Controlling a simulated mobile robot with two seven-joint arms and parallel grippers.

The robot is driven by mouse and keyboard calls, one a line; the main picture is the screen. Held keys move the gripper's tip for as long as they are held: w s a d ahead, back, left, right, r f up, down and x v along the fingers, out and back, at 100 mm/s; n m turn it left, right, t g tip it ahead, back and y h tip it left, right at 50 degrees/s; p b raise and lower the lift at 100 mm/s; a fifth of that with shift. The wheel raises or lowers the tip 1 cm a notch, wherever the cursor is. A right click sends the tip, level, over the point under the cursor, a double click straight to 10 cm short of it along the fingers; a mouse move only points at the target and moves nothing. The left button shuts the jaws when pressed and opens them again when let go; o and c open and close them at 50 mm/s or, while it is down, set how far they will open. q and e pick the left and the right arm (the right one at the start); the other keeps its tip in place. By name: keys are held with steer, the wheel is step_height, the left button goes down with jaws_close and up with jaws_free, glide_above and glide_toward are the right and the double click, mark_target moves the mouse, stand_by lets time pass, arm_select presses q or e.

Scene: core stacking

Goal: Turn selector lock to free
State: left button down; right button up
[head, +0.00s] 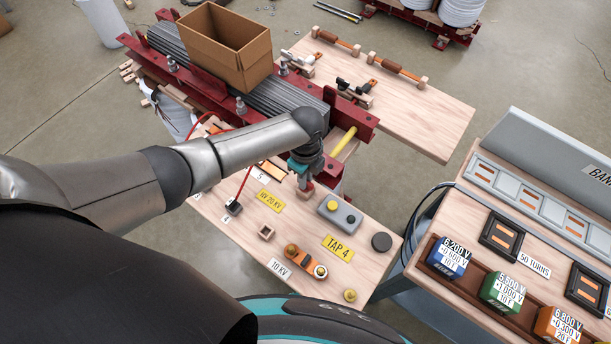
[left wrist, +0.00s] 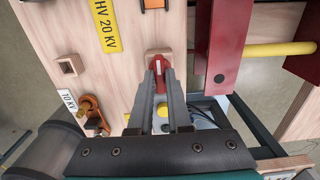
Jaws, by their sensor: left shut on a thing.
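My left gripper (head: 304,181) reaches down over the near wooden board (head: 215,213), beside the yellow HV 20 KV label (head: 271,200). In the left wrist view its fingers (left wrist: 161,76) are shut on a small red piece (left wrist: 159,63), which I take to be the selector lock. The red piece stands at a wooden block or socket (left wrist: 158,52) on the board. The fingers hide much of it, so I cannot read its setting. My right gripper is not in view.
An empty square wooden socket (head: 266,233), an orange link (head: 306,261), a grey box with a yellow button (head: 339,215) and the TAP 4 label (head: 338,248) are on the near board. A red clamp beam (left wrist: 222,45) stands close beside the gripper. A cardboard box (head: 225,45) sits on the core.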

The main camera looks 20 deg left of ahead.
arm_select(q)
steer(key=n+p, duration=0.2)
steer(key=n, duration=0.1)
steer(key=shift+r+n, duration=0.1)
steer(key=shift+n, duration=0.2)
steer(key=n+p, duration=0.2)
steer(key=n, duration=0.2)
steer(key=shift+n, duration=0.3)
steer(key=n+p, duration=0.2)
steer(key=n, duration=0.3)
steer(key=shift+n+p, duration=0.5)
steer(key=shift+n, duration=1.9)
steer(key=c, duration=0.9)
jaws_free()
steer(key=shift+o, duration=0.2)
